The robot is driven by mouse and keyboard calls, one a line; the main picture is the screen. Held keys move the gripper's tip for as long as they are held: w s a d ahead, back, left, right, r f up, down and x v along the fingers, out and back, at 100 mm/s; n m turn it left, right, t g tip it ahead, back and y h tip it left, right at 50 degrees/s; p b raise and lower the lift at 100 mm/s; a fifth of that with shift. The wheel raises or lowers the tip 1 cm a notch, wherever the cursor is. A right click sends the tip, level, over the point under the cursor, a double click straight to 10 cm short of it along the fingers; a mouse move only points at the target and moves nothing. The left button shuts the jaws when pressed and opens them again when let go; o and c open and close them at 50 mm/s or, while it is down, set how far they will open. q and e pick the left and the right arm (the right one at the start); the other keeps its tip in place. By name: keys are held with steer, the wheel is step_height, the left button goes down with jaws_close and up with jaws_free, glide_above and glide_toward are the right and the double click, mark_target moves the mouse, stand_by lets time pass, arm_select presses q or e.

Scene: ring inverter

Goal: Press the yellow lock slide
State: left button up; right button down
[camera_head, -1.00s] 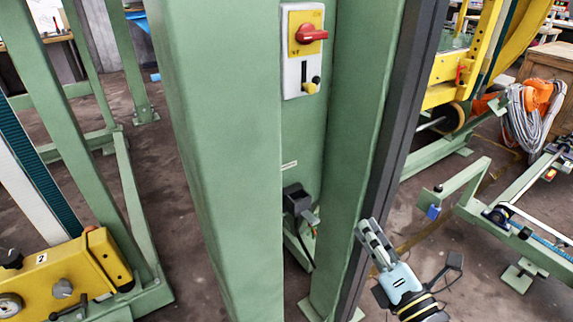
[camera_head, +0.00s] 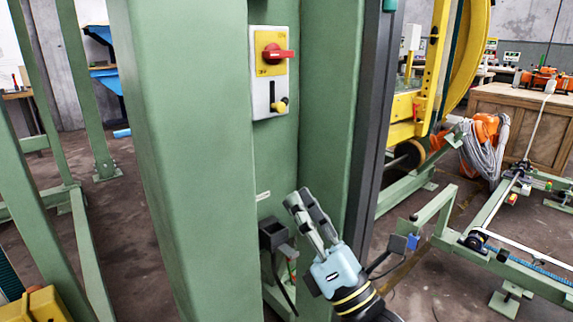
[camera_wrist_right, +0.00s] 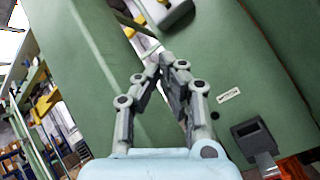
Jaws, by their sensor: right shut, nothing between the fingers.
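The yellow lock slide (camera_head: 280,106) is a small yellow knob on the lower part of a light grey switch plate (camera_head: 260,97). A red rotary handle (camera_head: 277,53) on a yellow square sits above it. The plate is on a green panel between two green posts. My right gripper (camera_head: 302,196) is shut and empty, below and slightly right of the slide, clearly apart from it. In the right wrist view its closed fingers (camera_wrist_right: 167,62) point up toward a light grey edge of the plate (camera_wrist_right: 165,14), cut off at the top. My left gripper is not in view.
Green posts flank the panel on the left (camera_head: 185,150) and right (camera_head: 328,120). A dark box with a cable (camera_head: 272,235) is low on the panel, close to my right gripper. A dark rail (camera_head: 372,120) runs beside the right post.

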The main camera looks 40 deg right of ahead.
mark_target(277, 107)
steer(key=x, duration=0.3)
steer(key=d+x, duration=0.1)
steer(key=x, duration=0.3)
steer(key=s+r+x, duration=0.1)
steer(key=x, duration=0.3)
steer(key=shift+w+d+r+p, duration=0.2)
steer(key=shift+r+p, duration=0.05)
steer(key=shift+p, duration=0.1)
steer(key=shift+w+d+r, duration=0.15)
steer(key=shift+d+r, duration=0.1)
steer(key=shift+r, duration=0.2)
